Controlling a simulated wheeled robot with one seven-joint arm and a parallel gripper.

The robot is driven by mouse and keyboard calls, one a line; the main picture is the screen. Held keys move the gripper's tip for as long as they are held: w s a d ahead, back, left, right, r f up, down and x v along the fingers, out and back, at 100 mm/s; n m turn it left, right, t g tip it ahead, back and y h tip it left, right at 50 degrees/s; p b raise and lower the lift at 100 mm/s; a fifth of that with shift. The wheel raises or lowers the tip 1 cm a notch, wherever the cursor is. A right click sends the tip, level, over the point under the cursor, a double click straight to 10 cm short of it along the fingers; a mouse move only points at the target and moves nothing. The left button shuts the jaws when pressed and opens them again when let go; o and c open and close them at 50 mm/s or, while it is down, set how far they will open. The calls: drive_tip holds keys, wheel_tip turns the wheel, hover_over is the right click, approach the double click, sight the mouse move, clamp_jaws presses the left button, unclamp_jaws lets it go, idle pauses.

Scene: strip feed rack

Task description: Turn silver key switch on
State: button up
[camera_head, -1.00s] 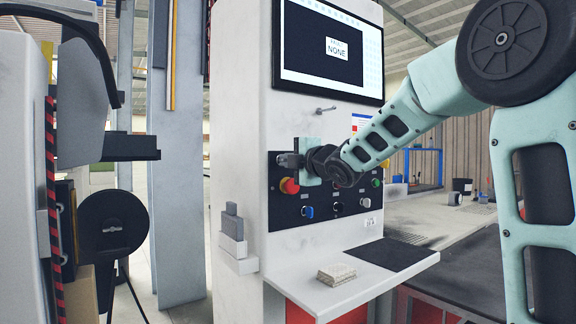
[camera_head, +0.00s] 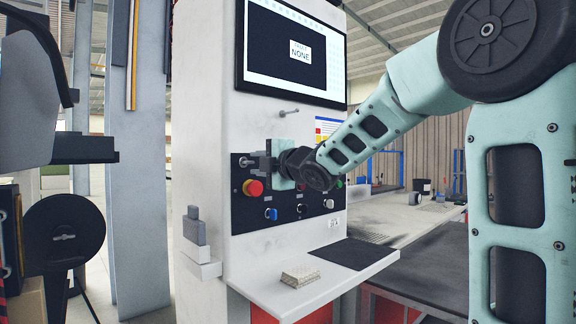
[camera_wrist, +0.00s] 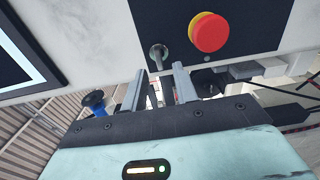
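The silver key switch (camera_wrist: 158,54) sits on the dark control panel beside the red stop button; it also shows at the panel's upper left in the head view (camera_head: 246,163). My gripper (camera_wrist: 159,70) is open in the wrist view, with its two fingers apart. The key lies in line with the gap, at or just ahead of the fingertips; I cannot tell whether a finger touches it. In the head view my gripper (camera_head: 259,162) is in front of the panel, just right of the key. My wrist hides part of the panel.
The red stop button (camera_head: 253,187) with a yellow collar is close below the key. A blue selector (camera_head: 270,213) and other knobs are lower on the panel. A monitor (camera_head: 293,52) is above. A shelf (camera_head: 330,285) below holds a small pale block (camera_head: 300,275).

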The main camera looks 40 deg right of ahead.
drive_tip(key=s+p, duration=0.7)
drive_tip(key=s, duration=0.6)
drive_tip(key=shift+s+d+p, duration=0.2)
drive_tip(key=shift+s+p, duration=0.1)
drive_tip(key=shift+p, duration=0.1)
drive_tip(key=s+a+f+m+g+y+p, duration=0.1)
drive_tip(key=a+f+m+g+p, duration=0.35)
drive_tip(key=a, duration=0.55)
drive_tip(key=s+a+f+m+g+p, duration=0.1)
drive_tip(key=a+f+m+g+p, duration=0.2)
drive_tip(key=a+f+g, duration=0.45)
drive_tip(key=s+a+f+m+g+p, duration=0.1)
drive_tip(key=s+a, duration=0.4)
drive_tip(key=s, duration=0.5)
drive_tip(key=s+a+f+m+g+h+p, duration=0.1)
drive_tip(key=s+a+m+g+p, duration=0.1)
drive_tip(key=s+a+g, duration=0.3)
drive_tip(key=s+a, duration=0.1)
drive_tip(key=s, duration=0.3)
drive_tip(key=shift+s+a+f+p, duration=0.15)
drive_tip(key=shift+s+a+p, duration=0.05)
drive_tip(key=shift+s+p, duration=0.2)
